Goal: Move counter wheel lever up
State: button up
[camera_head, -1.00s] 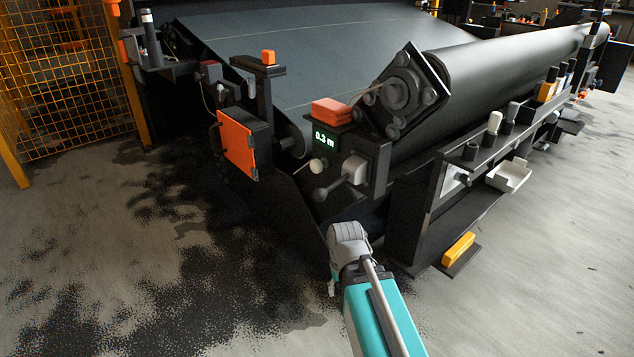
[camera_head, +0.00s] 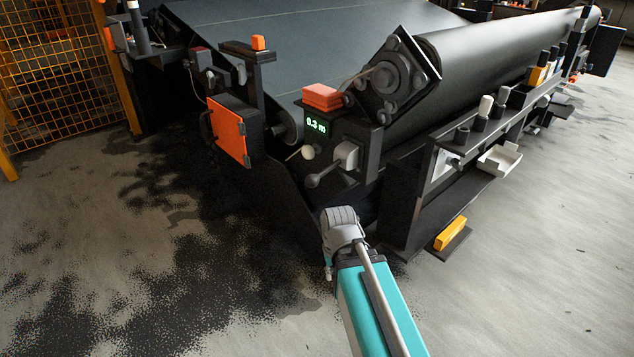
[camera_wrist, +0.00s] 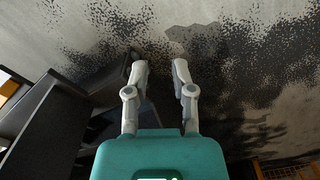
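A counter unit with a green-lit display (camera_head: 316,125) reading about 0.3 m stands at the machine's near corner. On its front, a lever with a dark ball end (camera_head: 312,181) slants down and left from a pale grey block (camera_head: 347,155). A small white knob (camera_head: 307,152) sits just left of the block. I cannot tell for certain which is the counter wheel lever. My gripper (camera_head: 341,226) is below and slightly right of the ball end, apart from it. In the wrist view my gripper (camera_wrist: 160,68) is open and empty, with speckled floor beyond; the lever is not visible there.
An orange panel (camera_head: 227,132) juts out left of the counter unit. A dark side rack with a white tray (camera_head: 499,160) and a yellow block (camera_head: 451,233) stands to the right. A large dark roller (camera_head: 500,60) lies behind. Floor at left is open with dark granules.

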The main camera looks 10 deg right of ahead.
jog(key=shift+r+p, duration=0.35)
jog(key=shift+r, duration=0.15)
jog(key=shift+c, duration=1)
notch_tip(320, 180, up, 21)
jog(key=p, duration=2.1)
grip_shut()
jog(key=shift+a+f, duration=0.1)
jog(key=shift+a, duration=0.05)
